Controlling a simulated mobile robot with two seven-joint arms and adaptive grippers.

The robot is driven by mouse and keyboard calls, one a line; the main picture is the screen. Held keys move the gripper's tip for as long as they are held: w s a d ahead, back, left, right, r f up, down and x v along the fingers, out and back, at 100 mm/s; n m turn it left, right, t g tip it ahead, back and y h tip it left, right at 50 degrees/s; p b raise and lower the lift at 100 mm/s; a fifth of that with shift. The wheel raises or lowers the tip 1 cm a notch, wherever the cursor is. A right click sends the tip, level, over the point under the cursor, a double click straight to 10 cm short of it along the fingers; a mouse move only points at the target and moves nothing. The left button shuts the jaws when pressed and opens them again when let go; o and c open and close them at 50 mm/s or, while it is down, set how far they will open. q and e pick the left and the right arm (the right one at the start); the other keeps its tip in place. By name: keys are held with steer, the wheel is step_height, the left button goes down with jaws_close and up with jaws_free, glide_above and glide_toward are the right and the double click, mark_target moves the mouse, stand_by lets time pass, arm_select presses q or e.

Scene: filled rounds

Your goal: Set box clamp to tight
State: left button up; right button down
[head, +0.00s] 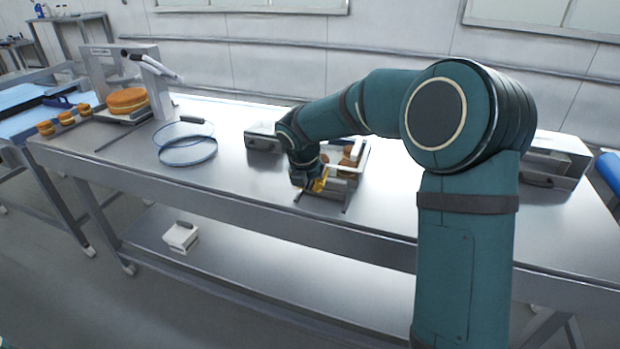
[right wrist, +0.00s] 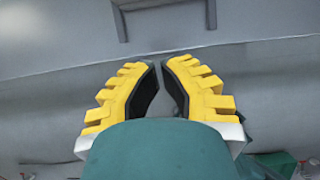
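A metal frame (head: 349,181) with brown rounds (head: 349,158) in it stands on the steel table in the head view; it may be the box clamp, but my arm partly covers it and its setting cannot be made out. My right gripper (head: 318,186) is at the frame's left front side; contact cannot be told. In the right wrist view its yellow fingers (right wrist: 160,68) stand a little apart with nothing between them. A dark bracket-like part (right wrist: 164,14) shows beyond the fingertips. My left gripper is not in view.
On the steel table (head: 240,180), a grey box (head: 262,138) stands behind my wrist. Blue-edged hoops (head: 187,155) and a stand with a large orange round (head: 127,101) are at left. A grey machine (head: 557,162) is at right. A white box (head: 181,237) sits on the lower shelf.

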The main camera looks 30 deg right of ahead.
mark_target(326, 185)
steer(key=b+x, duration=0.1)
steer(key=x, duration=0.4)
steer(key=shift+f, duration=0.35)
steer(key=w+d, duration=0.2)
steer(key=shift+w+d, duration=0.1)
steer(key=shift+d, duration=0.2)
steer(key=shift+w+d+r, duration=0.1)
steer(key=shift+w+d, duration=0.2)
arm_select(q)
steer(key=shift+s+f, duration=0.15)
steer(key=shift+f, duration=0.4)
